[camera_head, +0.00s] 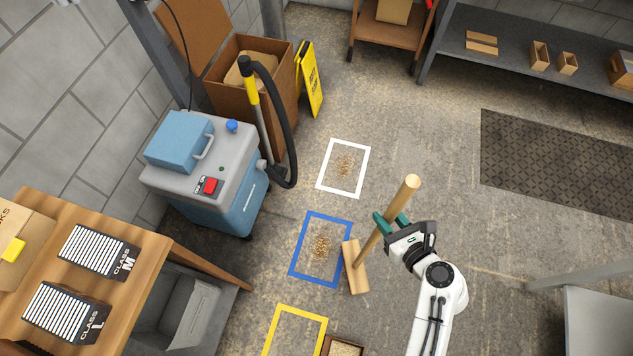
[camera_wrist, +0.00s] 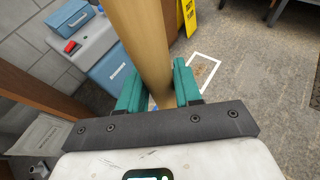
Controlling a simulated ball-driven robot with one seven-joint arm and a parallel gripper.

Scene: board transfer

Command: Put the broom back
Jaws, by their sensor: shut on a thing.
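The broom has a thick wooden handle (camera_head: 386,219) that leans up to the right and a wooden block head (camera_head: 355,268). The head is at the right edge of the blue floor frame; I cannot tell whether it touches the floor. My gripper (camera_head: 391,224) is shut around the handle, partway up. In the wrist view the handle (camera_wrist: 147,45) stands between my two green fingers (camera_wrist: 152,92), and the head is hidden. A pile of debris (camera_head: 322,246) lies inside the blue frame (camera_head: 292,262), left of the broom head.
A white frame (camera_head: 330,143) with debris lies farther back, and a yellow frame (camera_head: 294,310) in front. A blue-grey vacuum machine (camera_head: 206,170) and a wooden table (camera_head: 150,255) stand left. A yellow sign (camera_head: 312,80) and shelf (camera_head: 520,60) are behind. Floor right of the frames is mostly clear.

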